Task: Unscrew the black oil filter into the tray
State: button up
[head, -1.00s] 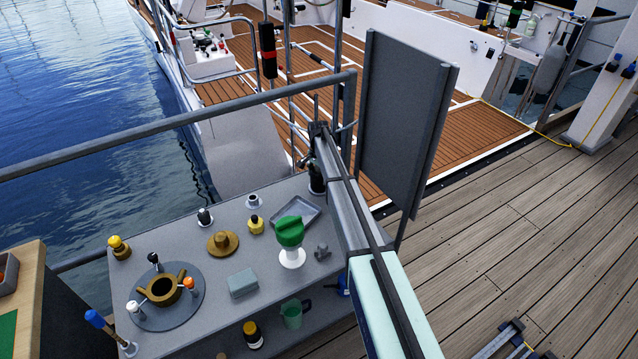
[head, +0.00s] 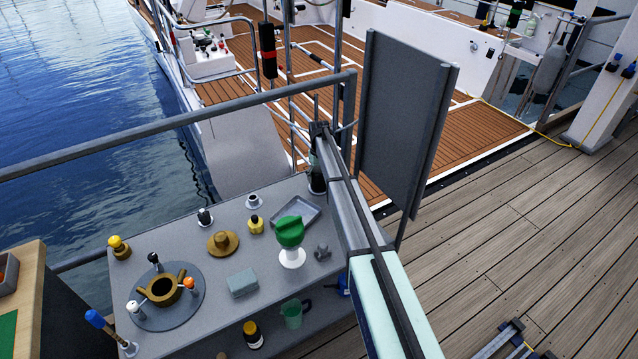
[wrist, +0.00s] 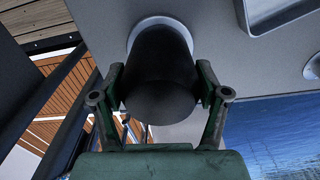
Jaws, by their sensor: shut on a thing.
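The black oil filter (wrist: 158,60) is a dark cylinder on a pale round base on the grey bench. My gripper (wrist: 160,88) has its green fingers on both sides of the filter and is shut on it. In the head view the filter (head: 317,184) shows only as a dark shape at the bench's far right corner, partly hidden by my arm. The grey tray (head: 317,221) lies in front of it on the bench and looks empty. The tray's corner (wrist: 257,25) also shows at the upper right of the wrist view.
Near the tray stand a green-topped white funnel-like piece (head: 291,240), a yellow cap (head: 254,224) and a pale ring fitting (head: 254,202). A grey upright panel (head: 405,125) and a rail (head: 180,122) border the bench. A round plate (head: 180,318) with a brass wheel lies at left.

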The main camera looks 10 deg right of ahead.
aim_at(319, 170)
jog(key=shift+n, duration=0.7)
jog(key=shift+r, duration=0.2)
jog(key=shift+r, duration=0.35)
jog(key=shift+r+p, duration=0.7)
jog(key=shift+r, duration=0.6)
jog(key=shift+r+p, duration=0.7)
jog(key=shift+r, duration=1.2)
